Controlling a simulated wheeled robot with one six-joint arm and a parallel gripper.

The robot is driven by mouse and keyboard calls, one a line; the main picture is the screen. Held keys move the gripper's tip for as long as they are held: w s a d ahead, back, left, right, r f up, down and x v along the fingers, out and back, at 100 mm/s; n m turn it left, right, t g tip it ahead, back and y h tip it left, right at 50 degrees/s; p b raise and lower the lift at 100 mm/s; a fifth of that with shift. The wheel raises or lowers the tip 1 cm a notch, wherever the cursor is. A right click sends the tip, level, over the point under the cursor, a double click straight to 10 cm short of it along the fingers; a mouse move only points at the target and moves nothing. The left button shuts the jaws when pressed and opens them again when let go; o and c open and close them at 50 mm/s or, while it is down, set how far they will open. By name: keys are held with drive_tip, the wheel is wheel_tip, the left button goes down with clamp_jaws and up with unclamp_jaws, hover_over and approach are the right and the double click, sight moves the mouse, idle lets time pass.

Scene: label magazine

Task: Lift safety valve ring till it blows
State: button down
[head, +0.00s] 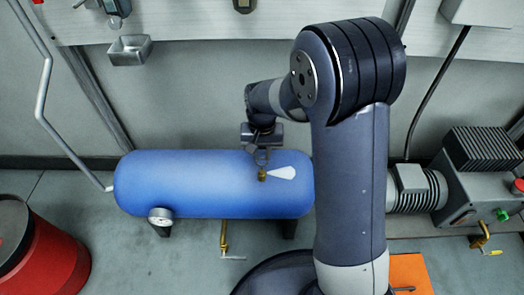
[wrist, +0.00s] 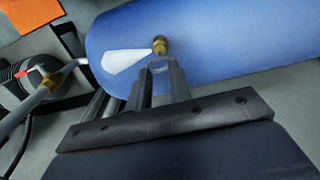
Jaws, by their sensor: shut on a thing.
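The blue tank (head: 205,185) lies on its side against the wall. The brass safety valve (head: 263,174) stands on its top, and it also shows in the wrist view (wrist: 160,45). A pale ring (wrist: 160,66) sits at the valve, between my fingertips. My gripper (head: 262,152) is above the valve, with its fingers (wrist: 160,76) shut on the ring. A white cone-shaped plume (head: 284,173) spreads sideways from the valve; it also shows in the wrist view (wrist: 126,60). My fingers partly hide the ring.
A round gauge (head: 161,216) and a brass drain cock (head: 224,240) are on the tank's front and underside. A pipe (head: 60,130) joins its left end. A red drum (head: 40,255) stands at left, a motor unit (head: 480,175) at right. A small tray (head: 130,49) hangs on the wall.

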drive_tip(key=c, duration=1.3)
unclamp_jaws()
drive_tip(key=shift+o, duration=0.2)
wheel_tip(320, 180, up, 11)
drive_tip(key=p, duration=0.4)
drive_tip(key=shift+f, duration=0.25)
wheel_tip(320, 180, down, 11)
drive_tip(key=b, duration=0.4)
drive_tip(key=shift+f, duration=0.2)
drive_tip(key=shift+f+b, duration=0.15)
drive_tip(key=shift+b, duration=0.6)
